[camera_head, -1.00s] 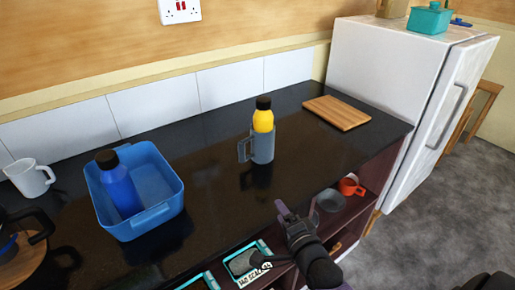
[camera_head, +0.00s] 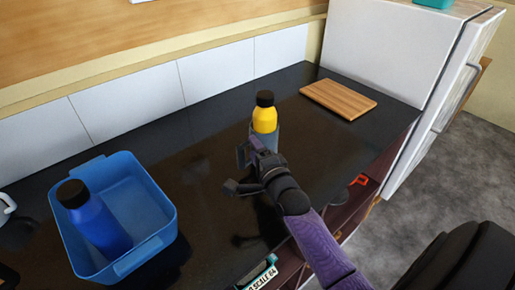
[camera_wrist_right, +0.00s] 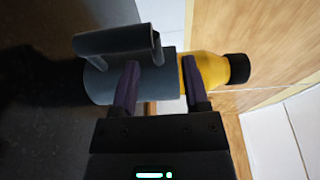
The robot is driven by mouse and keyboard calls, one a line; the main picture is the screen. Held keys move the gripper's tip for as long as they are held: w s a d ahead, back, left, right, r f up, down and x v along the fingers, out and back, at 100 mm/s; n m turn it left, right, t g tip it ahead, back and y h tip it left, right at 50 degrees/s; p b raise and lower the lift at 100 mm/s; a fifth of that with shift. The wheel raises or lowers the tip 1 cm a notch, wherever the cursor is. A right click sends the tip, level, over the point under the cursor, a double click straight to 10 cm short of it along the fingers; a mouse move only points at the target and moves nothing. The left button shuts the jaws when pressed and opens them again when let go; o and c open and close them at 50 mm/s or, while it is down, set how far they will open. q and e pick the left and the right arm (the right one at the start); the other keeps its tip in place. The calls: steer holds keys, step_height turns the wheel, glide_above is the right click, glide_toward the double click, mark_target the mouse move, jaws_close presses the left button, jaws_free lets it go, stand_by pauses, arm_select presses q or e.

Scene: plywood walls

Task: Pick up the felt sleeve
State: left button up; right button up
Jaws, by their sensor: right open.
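The grey sleeve (camera_head: 277,138), with a loop handle, stands upright around the lower part of a yellow bottle (camera_head: 265,118) with a black cap on the dark counter. My right gripper (camera_head: 239,172) is open at the front of the sleeve and hides much of it. In the right wrist view the sleeve (camera_wrist_right: 158,82) lies sideways beyond the gripper (camera_wrist_right: 160,78), handle towards the top. One finger overlaps the sleeve and the other overlaps the yellow bottle (camera_wrist_right: 205,70) near the sleeve's rim. I cannot tell whether they touch. My left gripper is not in view.
A blue tub (camera_head: 160,235) holding a blue bottle (camera_head: 97,222) stands at the left. A wooden board (camera_head: 338,97) lies at the back right, near the white fridge (camera_head: 385,55). The counter between tub and sleeve is clear. Shelves are below the front edge.

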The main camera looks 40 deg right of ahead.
mark_target(248, 142)
steer(key=w, duration=0.2)
steer(key=w+b, duration=0.1)
steer(key=w, duration=0.1)
steer(key=shift+d+f, duration=0.25)
steer(key=shift+s+r, duration=0.1)
jaws_close()
